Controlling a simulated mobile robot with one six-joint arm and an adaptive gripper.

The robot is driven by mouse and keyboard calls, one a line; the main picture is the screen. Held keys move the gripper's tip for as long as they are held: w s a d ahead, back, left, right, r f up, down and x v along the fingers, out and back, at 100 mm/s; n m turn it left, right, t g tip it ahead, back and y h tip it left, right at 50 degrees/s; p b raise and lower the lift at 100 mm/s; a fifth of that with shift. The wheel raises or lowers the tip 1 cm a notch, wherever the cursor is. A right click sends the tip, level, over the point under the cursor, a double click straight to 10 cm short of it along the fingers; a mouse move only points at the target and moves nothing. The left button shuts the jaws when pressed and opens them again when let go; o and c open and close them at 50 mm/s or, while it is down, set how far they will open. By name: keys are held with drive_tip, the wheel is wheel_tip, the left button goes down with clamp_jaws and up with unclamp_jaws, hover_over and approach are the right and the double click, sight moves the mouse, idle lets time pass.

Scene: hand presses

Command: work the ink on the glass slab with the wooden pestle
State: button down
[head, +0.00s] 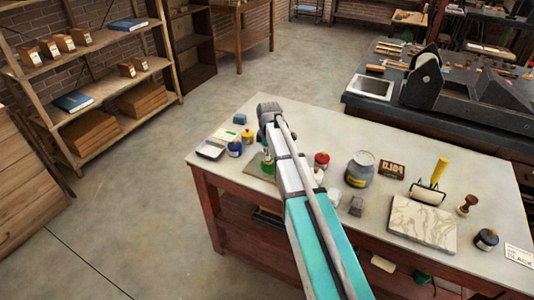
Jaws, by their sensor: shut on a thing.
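My arm reaches across the bench from the bottom. My gripper (266,146) points down at its far end, largely hidden behind my own wrist. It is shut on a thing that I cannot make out. Below it, part of a thin flat slab (255,168) shows on the bench, mostly covered by my arm; I cannot tell whether it is the glass slab or whether ink lies on it. Some green shows there. A small brown wooden knobbed piece (464,209) stands apart at the right; I cannot tell whether it is a pestle.
A marbled slab (422,224) lies at the right, with a yellow-handled roller (430,192) behind it. A big grey jar (360,168), a red jar (321,160), a dark jar (486,239), a blue jar (234,148) and a pale tray (210,150) stand around my arm.

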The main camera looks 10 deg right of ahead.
drive_tip(key=shift+s, duration=0.1)
drive_tip(key=shift+s+a, duration=0.75)
drive_tip(key=shift+s, duration=0.1)
drive_tip(key=shift+d, duration=0.1)
drive_tip(key=shift+s+d, duration=0.35)
drive_tip(key=shift+s, duration=0.05)
drive_tip(key=shift+d, duration=0.1)
drive_tip(key=shift+w+d, duration=0.7)
drive_tip(key=shift+w, duration=0.3)
drive_tip(key=shift+s, duration=0.1)
